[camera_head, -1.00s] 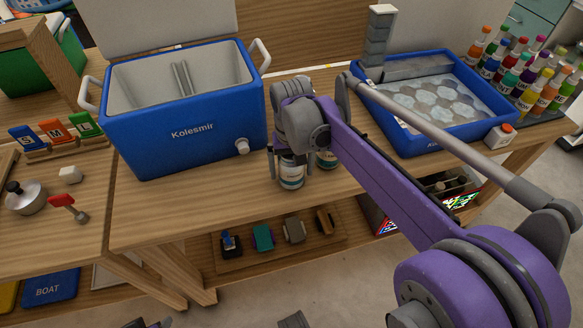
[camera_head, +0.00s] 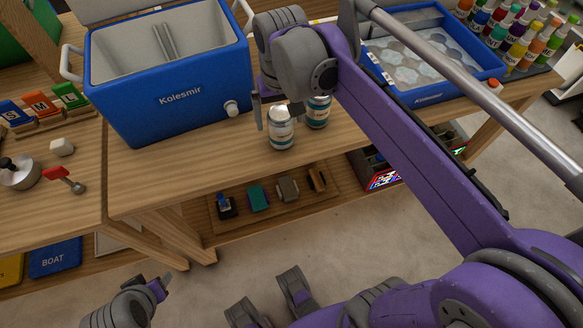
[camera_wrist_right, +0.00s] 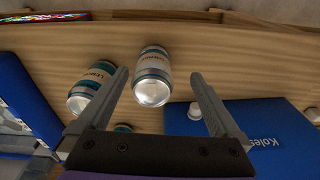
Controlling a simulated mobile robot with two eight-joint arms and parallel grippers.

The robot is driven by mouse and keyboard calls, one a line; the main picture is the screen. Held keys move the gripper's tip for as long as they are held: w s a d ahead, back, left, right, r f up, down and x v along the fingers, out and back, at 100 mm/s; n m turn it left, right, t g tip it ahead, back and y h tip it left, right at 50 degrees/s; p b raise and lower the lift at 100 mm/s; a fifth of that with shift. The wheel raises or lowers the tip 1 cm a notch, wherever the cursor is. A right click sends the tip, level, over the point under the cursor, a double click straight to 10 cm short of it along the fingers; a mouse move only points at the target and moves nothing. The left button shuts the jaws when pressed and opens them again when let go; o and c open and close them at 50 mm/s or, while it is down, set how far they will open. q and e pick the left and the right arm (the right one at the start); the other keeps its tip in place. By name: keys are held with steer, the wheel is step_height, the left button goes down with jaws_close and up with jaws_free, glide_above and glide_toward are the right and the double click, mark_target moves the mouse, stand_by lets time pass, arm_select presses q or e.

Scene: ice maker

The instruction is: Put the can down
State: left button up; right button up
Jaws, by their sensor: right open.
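A white can with a teal and brown label (camera_head: 281,128) stands upright on the wooden table, in front of the blue cooler's right side. A second similar can (camera_head: 318,112) stands close behind it to the right. My right gripper (camera_head: 277,105) is open, just behind and above the front can. In the right wrist view, the front can (camera_wrist_right: 152,76) is beyond the open fingertips, apart from them.
The blue cooler (camera_head: 180,97) with its spigot is left of the cans. A blue tray (camera_head: 440,93) and several colored bottles (camera_head: 515,40) are at the right. The lower shelf (camera_head: 270,215) holds several small items. The table front left of the cans is clear.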

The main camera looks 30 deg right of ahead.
steer(key=s+a+f+n+t, duration=0.3)
steer(key=s+a+f, duration=0.2)
steer(key=s+f, duration=0.8)
steer(key=shift+s+f+t, duration=0.35)
steer(key=shift+f+t, duration=0.05)
steer(key=shift+f, duration=0.25)
steer(key=shift+d, duration=0.1)
